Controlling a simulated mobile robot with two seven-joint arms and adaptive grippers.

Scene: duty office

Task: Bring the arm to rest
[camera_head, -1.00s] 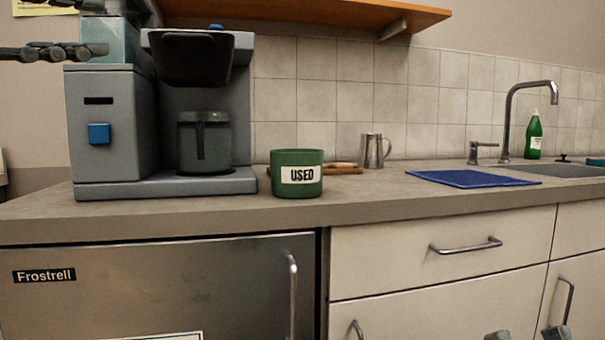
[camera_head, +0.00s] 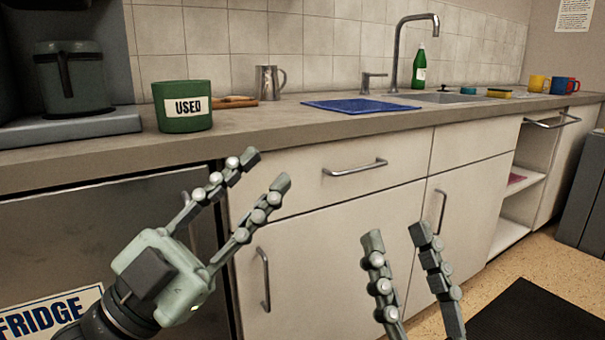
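My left gripper (camera_head: 266,168) is in front of the fridge and the drawer fronts, below the counter's edge. Its two fingers are spread apart with nothing between them. My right gripper (camera_head: 396,234) is at the bottom of the view, in front of the cabinet doors. Its two fingers stand upright with a gap between them and nothing in it. Its palm and arm are out of view. Neither gripper appears to touch anything.
The counter (camera_head: 275,120) holds a coffee machine (camera_head: 112,123), a green USED container (camera_head: 183,120), a metal jug (camera_head: 267,82) and a blue mat (camera_head: 350,105). A fridge (camera_head: 120,215) and drawers (camera_head: 330,180) are below. A black mat (camera_head: 540,318) lies on the floor at right.

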